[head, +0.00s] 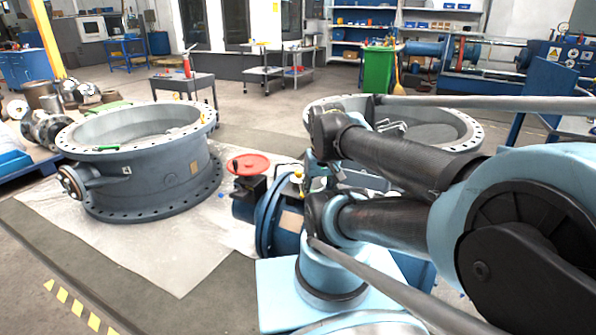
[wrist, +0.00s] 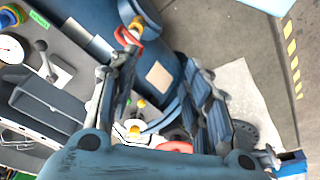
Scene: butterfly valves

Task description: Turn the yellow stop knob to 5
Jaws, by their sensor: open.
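In the wrist view the two fingers of my gripper (wrist: 163,62) stand apart with nothing held between them. A blue valve body with a tan plate (wrist: 159,76) lies beyond the gap. Small yellow knob-like parts (wrist: 135,130) show low between the fingers, near a red part. Another yellow part (wrist: 137,25) shows near the left fingertip, beside a red ring. I cannot tell which is the stop knob, and no numbers are readable. In the head view a small yellow part (head: 296,178) tops the blue valve (head: 289,222); my arm hides most of my gripper.
A red handwheel (head: 248,164) stands left of the blue valve. A large grey flanged valve (head: 150,175) stands farther left, and another ring (head: 440,125) lies behind my arm. In the wrist view a grey surface with a gauge (wrist: 12,48) is at left.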

